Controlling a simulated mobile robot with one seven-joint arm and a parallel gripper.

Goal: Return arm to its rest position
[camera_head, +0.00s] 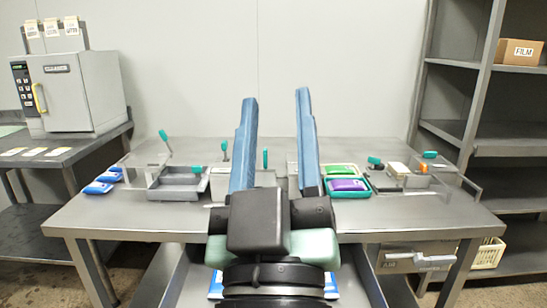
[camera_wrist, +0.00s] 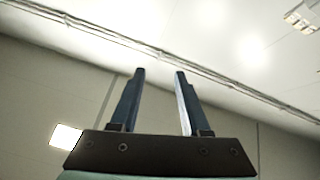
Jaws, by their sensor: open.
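My gripper (camera_head: 276,98) rises in the middle of the head view, in front of the steel table. Its two blue fingers point upward and stand wide apart with nothing between them. In the wrist view the same open fingers (camera_wrist: 160,75) point at the ceiling and upper wall. The fingers and the dark gripper body hide part of the table's middle.
A steel table (camera_head: 130,212) holds a grey tray (camera_head: 178,184), a green tray with a purple pack (camera_head: 347,185) and blue packs (camera_head: 98,188). An autoclave (camera_head: 75,90) stands left on a side bench. Shelving (camera_head: 480,135) with a FILM box (camera_head: 519,52) stands right.

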